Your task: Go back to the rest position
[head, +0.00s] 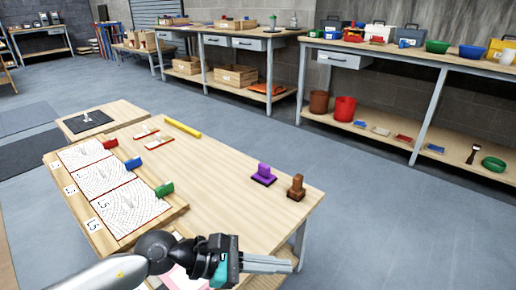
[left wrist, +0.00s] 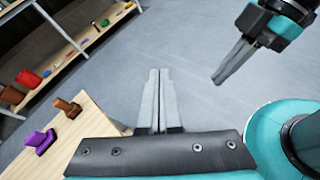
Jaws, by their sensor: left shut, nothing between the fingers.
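My right gripper (left wrist: 216,82) shows in the upper right of the left wrist view, apart from the left one. Its fingers are seen from the side, so I cannot tell whether they are open. It does not show in the head view.
On the worktable are a panel frame (head: 182,207) with red, blue and green handled pieces, a purple block (head: 264,174), a brown block (head: 296,187) and a yellow bar (head: 182,127). My arm hides the near corner. Open floor (head: 400,225) lies right, before long shelved benches.

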